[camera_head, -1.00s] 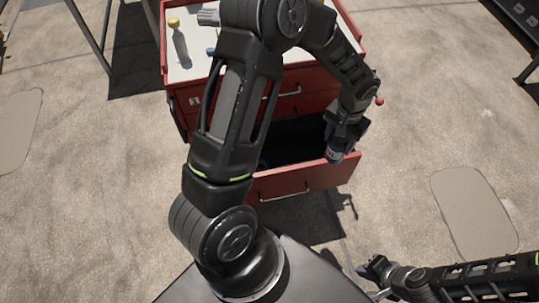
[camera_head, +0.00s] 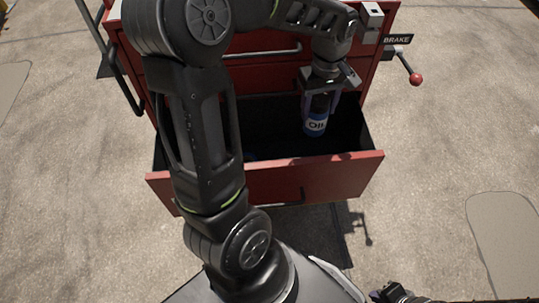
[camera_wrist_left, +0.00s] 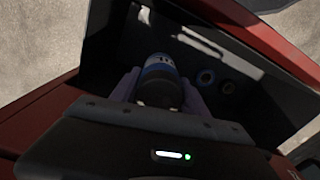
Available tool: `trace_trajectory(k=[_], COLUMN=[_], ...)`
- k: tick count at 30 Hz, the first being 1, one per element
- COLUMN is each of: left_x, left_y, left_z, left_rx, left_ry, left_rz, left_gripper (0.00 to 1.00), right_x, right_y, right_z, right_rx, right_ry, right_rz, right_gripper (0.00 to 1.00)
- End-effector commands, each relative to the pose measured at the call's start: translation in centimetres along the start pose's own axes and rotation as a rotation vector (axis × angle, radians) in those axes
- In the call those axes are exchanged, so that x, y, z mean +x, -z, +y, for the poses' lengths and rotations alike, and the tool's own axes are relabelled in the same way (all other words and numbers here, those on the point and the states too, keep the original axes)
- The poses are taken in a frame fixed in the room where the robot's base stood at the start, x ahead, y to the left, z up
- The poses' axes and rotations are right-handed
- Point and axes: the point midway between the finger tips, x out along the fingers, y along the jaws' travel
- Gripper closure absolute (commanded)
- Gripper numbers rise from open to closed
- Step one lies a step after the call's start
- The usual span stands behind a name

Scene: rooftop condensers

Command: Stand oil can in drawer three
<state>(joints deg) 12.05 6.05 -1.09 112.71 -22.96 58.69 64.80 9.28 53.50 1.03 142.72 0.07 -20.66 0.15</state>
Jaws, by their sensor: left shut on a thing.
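The oil can (camera_head: 316,127), dark with a blue and white band reading "OIL", hangs or stands about upright inside the open drawer (camera_head: 345,178), toward its right side. My left gripper (camera_head: 320,100) is shut on the can from above. The left wrist view also shows the can (camera_wrist_left: 160,72) between the fingers. I cannot tell whether its base touches the drawer floor. My right gripper (camera_head: 393,293) is at the bottom edge, partly cut off, and its jaws cannot be read.
The red cabinet (camera_head: 262,70) stands behind the drawer. A brake lever with a red knob (camera_head: 415,79) sticks out on its right. Two small round things (camera_wrist_left: 207,77) lie in the drawer beside the can. My left arm hides the drawer's left part.

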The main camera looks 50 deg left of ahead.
Motion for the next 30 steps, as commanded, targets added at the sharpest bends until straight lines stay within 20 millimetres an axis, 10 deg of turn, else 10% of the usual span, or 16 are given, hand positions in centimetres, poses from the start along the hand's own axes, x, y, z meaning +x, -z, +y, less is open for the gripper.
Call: trace_trajectory(k=[17, 30], left_x=[1.4, 12.0], left_y=[0.1, 0.1], left_z=[-0.4, -0.4], left_rx=[-0.032, -0.031], left_ry=[0.001, 0.002], left_rz=[-0.002, -0.003], left_gripper=[1.0, 1.0], right_x=[1.0, 4.1], right_y=[0.1, 1.0], right_z=[0.5, 2.4], right_rx=[0.001, 0.014], right_ry=[-0.001, -0.012], right_rz=[0.003, 0.025], right_gripper=[1.0, 1.0])
